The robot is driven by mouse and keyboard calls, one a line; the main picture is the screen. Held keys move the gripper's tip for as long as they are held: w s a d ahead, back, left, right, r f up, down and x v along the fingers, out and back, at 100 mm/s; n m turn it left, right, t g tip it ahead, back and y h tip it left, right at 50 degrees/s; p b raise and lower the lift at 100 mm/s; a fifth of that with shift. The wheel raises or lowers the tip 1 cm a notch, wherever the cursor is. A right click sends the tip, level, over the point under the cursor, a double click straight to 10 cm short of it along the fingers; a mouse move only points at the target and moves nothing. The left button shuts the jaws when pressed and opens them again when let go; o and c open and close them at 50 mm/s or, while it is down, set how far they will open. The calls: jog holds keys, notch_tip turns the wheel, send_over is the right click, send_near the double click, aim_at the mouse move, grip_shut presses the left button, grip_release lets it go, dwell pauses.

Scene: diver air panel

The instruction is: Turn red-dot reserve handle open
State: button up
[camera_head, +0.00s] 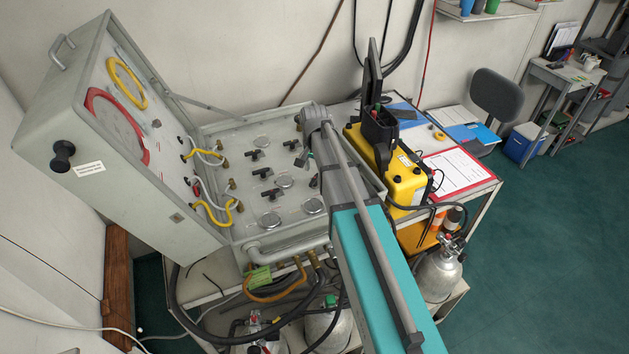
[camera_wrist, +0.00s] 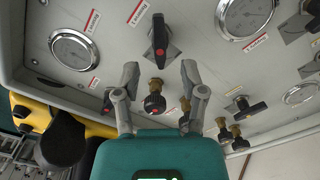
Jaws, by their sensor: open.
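The air panel (camera_head: 235,142) lies in an open grey case. In the wrist view, a black lever handle (camera_wrist: 159,36) with a small red mark stands out from the panel, just beyond my fingertips. A black knob (camera_wrist: 155,103) on a brass fitting, also with a reddish spot, sits nearer, between my fingers. My gripper (camera_wrist: 160,73) is open, with one finger on each side and nothing held. Contact with the panel cannot be told. In the head view my arm covers most of the gripper and that part of the panel.
Round gauges (camera_wrist: 75,49) and other black handles (camera_wrist: 245,107) surround the spot. A yellow unit (camera_head: 405,180) stands right of the case. The case lid (camera_head: 120,130) stands open at the left with hoses. Gas cylinders (camera_head: 438,272) stand below.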

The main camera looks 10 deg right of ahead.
aim_at(314, 178)
jog(key=shift+f+b, duration=1.45)
jog(key=shift+f, duration=0.3)
grip_shut()
